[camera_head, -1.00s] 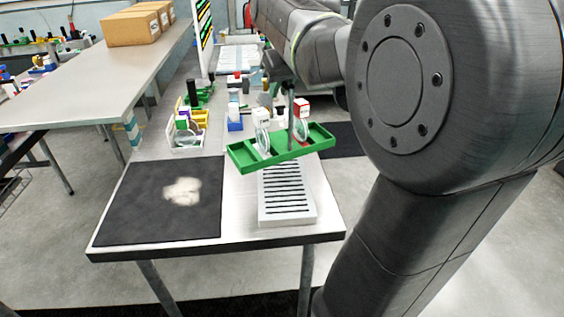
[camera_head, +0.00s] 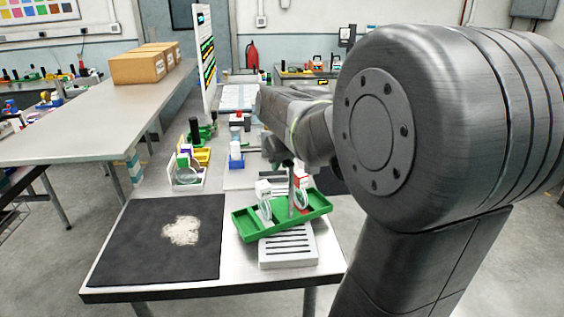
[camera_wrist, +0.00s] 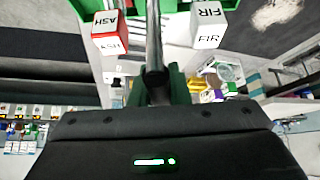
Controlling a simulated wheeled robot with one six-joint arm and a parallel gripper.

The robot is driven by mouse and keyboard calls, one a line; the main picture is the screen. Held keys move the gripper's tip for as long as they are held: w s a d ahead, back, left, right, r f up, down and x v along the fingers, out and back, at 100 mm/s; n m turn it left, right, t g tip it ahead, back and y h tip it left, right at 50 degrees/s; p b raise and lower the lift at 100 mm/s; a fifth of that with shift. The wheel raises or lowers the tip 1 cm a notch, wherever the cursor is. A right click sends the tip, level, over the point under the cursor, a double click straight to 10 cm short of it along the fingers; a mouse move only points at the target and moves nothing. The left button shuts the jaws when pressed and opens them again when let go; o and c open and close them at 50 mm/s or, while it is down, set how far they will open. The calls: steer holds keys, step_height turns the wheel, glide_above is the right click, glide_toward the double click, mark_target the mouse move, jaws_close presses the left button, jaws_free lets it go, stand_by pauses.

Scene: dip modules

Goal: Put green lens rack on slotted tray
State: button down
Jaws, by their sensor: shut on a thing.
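The green lens rack (camera_head: 283,219) is a long shallow tray with a upright post. It carries a white-topped lens item (camera_head: 264,190) and a red-and-white one (camera_head: 301,187). My gripper (camera_head: 285,160) is shut on the rack's post and holds the rack above the slotted tray, tilted with its right end higher in the head view. The white slotted tray (camera_head: 289,255) lies on the table under the rack, its far part hidden. In the wrist view, blocks marked ASH (camera_wrist: 110,25) and FIR (camera_wrist: 208,22) stand on either side of the post; green rack parts (camera_wrist: 88,10) show at the top.
A black mat (camera_head: 130,240) with a pale patch lies left of the slotted tray. A white holder (camera_head: 188,180) with small items and a blue block (camera_head: 236,160) stand behind. Cardboard boxes (camera_head: 137,69) sit on the left bench.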

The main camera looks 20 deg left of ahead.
steer(key=c, duration=1.4)
jaws_free()
steer(key=shift+f, duration=0.1)
steer(key=shift+o, duration=0.2)
steer(key=shift+r, duration=0.4)
steer(key=v, duration=1.1)
steer(key=shift+s+d+r, duration=0.2)
steer(key=shift+r, duration=0.05)
